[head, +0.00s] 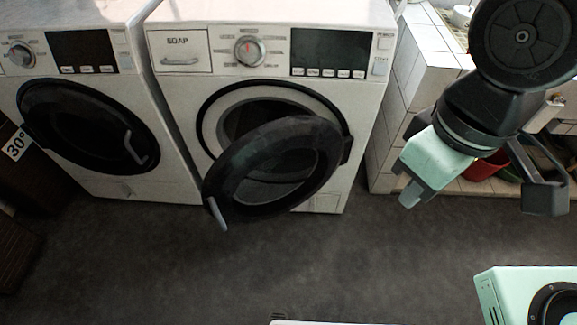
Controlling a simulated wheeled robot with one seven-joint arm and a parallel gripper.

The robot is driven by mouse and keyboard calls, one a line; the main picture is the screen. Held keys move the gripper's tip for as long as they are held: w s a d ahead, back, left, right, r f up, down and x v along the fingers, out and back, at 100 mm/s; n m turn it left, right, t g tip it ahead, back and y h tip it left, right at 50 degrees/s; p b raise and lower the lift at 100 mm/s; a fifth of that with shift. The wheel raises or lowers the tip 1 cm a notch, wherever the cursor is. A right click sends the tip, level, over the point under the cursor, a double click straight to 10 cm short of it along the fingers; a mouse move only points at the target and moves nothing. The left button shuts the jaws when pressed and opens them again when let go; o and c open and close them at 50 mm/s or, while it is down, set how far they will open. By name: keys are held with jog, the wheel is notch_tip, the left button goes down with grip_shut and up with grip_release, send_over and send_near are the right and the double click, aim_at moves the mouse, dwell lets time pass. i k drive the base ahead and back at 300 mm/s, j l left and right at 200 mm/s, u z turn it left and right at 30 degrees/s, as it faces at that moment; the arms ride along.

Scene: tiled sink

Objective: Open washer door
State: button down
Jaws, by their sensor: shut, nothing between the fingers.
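Two white front-loading washers stand side by side in the head view. The right washer (370,95) has its round dark door (225,165) swung open, hinged at the right, with a grey handle (217,213) at its lower left edge. Its drum opening shows partly behind the door. The left washer (110,180) has its dark door (80,125) closed, with a handle (134,147) at the right. My gripper (409,200) is to the right of the open door, apart from it, shut and empty, pointing down and left.
A white tiled sink counter (412,65) stands right of the washers, with a red container (485,163) in its lower space, partly hidden by my arm. A dark cabinet (30,180) is at the far left. The dark floor (330,260) in front is clear.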

aim_at(269, 171)
jog(key=j+u, duration=0.15)
jog(key=j, duration=0.2)
jog(key=i+j+u, duration=0.15)
jog(key=j, duration=0.15)
jog(key=i+j+u, duration=0.15)
jog(key=j, duration=0.2)
jog(key=j+u, duration=0.15)
jog(key=j, duration=0.15)
jog(key=i, duration=0.1)
